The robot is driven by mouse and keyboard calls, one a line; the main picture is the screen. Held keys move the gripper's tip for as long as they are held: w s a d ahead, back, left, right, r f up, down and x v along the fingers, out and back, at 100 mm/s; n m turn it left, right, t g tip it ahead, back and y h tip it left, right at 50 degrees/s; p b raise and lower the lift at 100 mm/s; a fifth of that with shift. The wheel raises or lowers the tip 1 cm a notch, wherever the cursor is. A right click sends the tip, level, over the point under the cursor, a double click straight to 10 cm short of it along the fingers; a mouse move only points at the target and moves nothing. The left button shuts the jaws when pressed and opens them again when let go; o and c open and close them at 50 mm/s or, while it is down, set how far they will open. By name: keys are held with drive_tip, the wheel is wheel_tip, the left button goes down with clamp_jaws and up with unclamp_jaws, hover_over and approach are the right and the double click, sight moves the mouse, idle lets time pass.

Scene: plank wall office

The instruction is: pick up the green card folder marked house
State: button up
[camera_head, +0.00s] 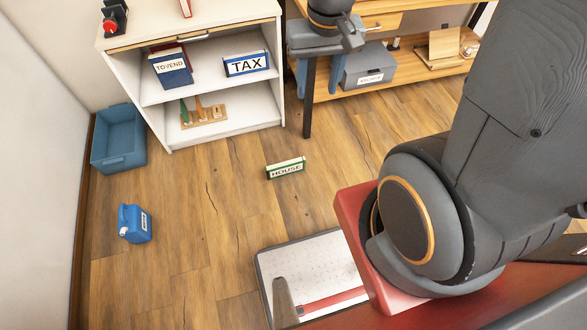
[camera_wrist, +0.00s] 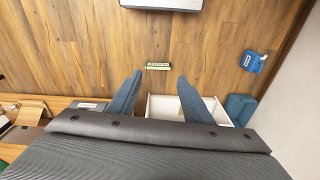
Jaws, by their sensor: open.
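The green card folder (camera_head: 286,169) marked HOUSE rests on the wooden floor in the middle of the head view, its white label facing the camera. It also shows small in the wrist view (camera_wrist: 158,65), just beyond the fingertips and roughly centred between them. My gripper (camera_head: 318,82) is at the top of the head view, in front of the desk, apart from the folder. Its two blue fingers are spread wide and empty in the wrist view (camera_wrist: 160,76).
A white shelf unit (camera_head: 155,119) holds a TAX binder (camera_head: 246,64) and a TOVEND box (camera_head: 171,67). A blue bin (camera_head: 118,140) and a blue jug (camera_head: 135,224) stand at left. A wooden desk holds a grey box (camera_head: 368,66). The floor around the folder is clear.

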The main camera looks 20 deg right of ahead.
drive_tip(key=w+f+m+b, duration=0.2)
drive_tip(key=w+f+b, duration=0.4)
drive_tip(key=f, duration=0.4)
drive_tip(key=w+f+m+b, duration=0.2)
drive_tip(key=w+f+b, duration=0.45)
drive_tip(key=f, duration=0.35)
drive_tip(key=m+g+b, duration=0.1)
drive_tip(key=m+b, duration=1.1)
drive_tip(key=b, duration=2.3)
hover_over(286, 168)
drive_tip(key=w, duration=0.2)
wheel_tip(286, 168, down, 60)
drive_tip(key=shift+w+a+r, duration=0.1)
drive_tip(key=shift+a+r, duration=0.05)
drive_tip(key=shift+r, duration=0.05)
drive_tip(key=shift+f+m+b, duration=0.3)
drive_tip(key=shift+f+b, duration=0.45)
drive_tip(key=shift+f, duration=0.85)
drive_tip(key=f+b, duration=0.2)
drive_tip(key=f, duration=0.1)
drive_tip(key=f+b, duration=0.1)
drive_tip(key=shift+s+d+f, duration=0.25)
drive_tip(key=shift+s+f, duration=0.05)
drive_tip(key=shift+s, duration=0.05)
drive_tip(key=shift+f+b, duration=0.4)
drive_tip(key=shift+f, duration=0.05)
clamp_jaws()
